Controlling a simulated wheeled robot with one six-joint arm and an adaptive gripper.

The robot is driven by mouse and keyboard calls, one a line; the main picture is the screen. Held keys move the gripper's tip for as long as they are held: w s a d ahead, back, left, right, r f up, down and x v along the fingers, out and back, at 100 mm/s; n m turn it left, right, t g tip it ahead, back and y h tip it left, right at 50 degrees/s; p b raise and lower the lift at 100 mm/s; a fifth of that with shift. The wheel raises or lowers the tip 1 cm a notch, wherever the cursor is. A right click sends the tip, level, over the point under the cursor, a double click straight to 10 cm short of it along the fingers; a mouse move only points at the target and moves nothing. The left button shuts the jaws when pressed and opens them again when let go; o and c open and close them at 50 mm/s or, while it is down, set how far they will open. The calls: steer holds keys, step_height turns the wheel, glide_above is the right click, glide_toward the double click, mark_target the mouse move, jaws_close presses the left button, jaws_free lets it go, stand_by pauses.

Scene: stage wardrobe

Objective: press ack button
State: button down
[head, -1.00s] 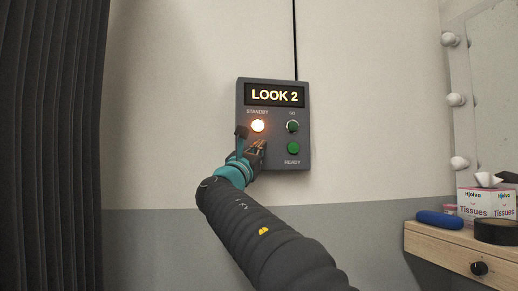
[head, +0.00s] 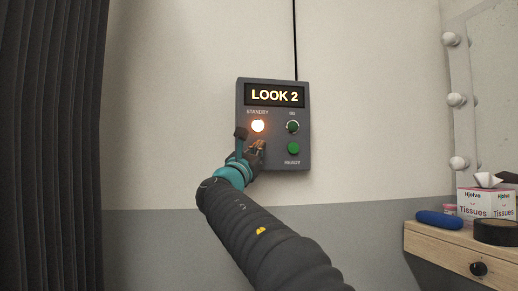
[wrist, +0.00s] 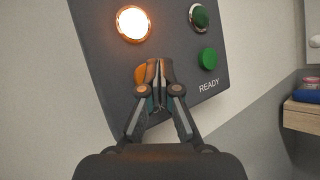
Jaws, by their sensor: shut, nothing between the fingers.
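A dark grey cue panel (head: 273,159) hangs on the wall, with a lit display (head: 275,95) reading "LOOK 2". In the head view, my gripper (head: 259,146) is in front of the panel's lower left and covers most of that button.
Above the orange button is a glowing STANDBY lamp (head: 258,126). To the right are a dark green lamp (head: 292,127) and a green READY button (head: 293,148). A wooden shelf (head: 440,242) with tissue boxes and a blue case stands far right; a dark curtain (head: 50,150) hangs left.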

steer(key=shift+w+a, duration=0.15)
steer(key=shift+w, duration=0.25)
stand_by(0.4)
steer(key=shift+s, duration=0.1)
steer(key=shift+s+d+b, duration=0.25)
steer(key=shift+s+b, duration=0.05)
steer(key=shift+s, duration=0.45)
steer(key=shift+s+d+b, duration=0.25)
steer(key=shift+s+b, duration=0.25)
steer(key=shift+s, duration=0.3)
steer(key=shift+s+d+b, duration=0.2)
steer(key=shift+s+b, duration=0.25)
steer(key=shift+s, duration=0.35)
steer(key=shift+s+d+b, duration=0.25)
steer(key=shift+s+b, duration=0.25)
steer(key=shift+s, duration=0.3)
